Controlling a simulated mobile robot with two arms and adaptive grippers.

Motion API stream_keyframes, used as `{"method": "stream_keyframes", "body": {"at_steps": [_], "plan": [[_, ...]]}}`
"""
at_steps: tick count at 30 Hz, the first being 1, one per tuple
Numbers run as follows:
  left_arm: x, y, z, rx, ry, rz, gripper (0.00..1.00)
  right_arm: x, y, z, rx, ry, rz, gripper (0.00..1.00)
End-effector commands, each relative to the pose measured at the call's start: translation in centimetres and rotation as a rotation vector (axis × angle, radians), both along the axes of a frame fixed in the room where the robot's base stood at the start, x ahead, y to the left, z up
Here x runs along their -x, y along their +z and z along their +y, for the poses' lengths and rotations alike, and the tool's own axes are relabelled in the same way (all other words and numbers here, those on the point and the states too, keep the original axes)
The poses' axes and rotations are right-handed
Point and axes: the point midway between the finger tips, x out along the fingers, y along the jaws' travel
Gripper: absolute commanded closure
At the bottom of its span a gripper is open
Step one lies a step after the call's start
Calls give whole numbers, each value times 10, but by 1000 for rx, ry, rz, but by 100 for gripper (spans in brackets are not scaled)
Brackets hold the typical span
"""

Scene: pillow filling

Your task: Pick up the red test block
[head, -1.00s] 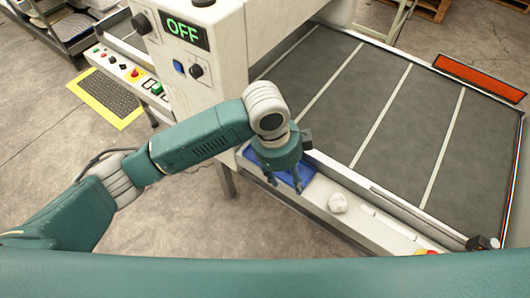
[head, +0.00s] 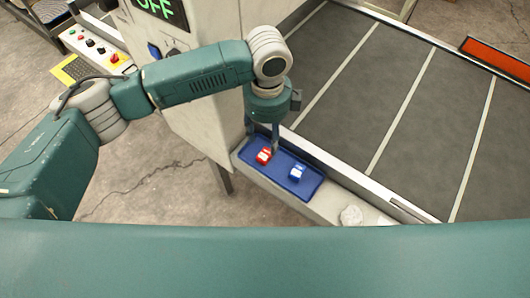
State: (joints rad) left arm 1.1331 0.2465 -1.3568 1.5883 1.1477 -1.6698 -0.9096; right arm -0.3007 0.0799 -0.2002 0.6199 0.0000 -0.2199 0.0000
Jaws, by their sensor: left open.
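The red test block (head: 264,155) lies in the left part of a blue tray (head: 312,186). It is small and red with a white patch. A blue test block (head: 297,173) with a white patch lies to its right in the same tray. My left gripper (head: 262,146) is open and points down just over the red block. Its fingers are on either side of the block in the picture, but I cannot tell how far above the block they are. My right gripper is not in view.
The tray sits on the pale front ledge (head: 328,207) of a machine. A crumpled white lump (head: 351,215) lies on the ledge to the right. The machine's grey conveyor bed (head: 400,120) stretches behind, and its white control cabinet (head: 190,110) stands at the left.

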Motion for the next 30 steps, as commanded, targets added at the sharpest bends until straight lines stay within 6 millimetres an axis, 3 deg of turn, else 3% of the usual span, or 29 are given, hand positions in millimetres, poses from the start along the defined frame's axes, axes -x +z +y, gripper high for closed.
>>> {"method": "stream_keyframes", "body": {"at_steps": [2, 10, 17, 25, 30], "plan": [[0, -11, 0, -1, 1, 0, 52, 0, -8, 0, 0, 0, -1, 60], [0, -49, 0, -1, 2, 2, 52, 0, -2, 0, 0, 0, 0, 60], [-1, -67, 1, -1, 1, 1, 52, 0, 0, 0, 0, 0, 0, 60], [-4, -106, 2, -1, 1, 2, 52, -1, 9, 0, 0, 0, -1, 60], [-5, -115, 2, 0, 0, -1, 52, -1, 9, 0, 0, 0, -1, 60]]}}
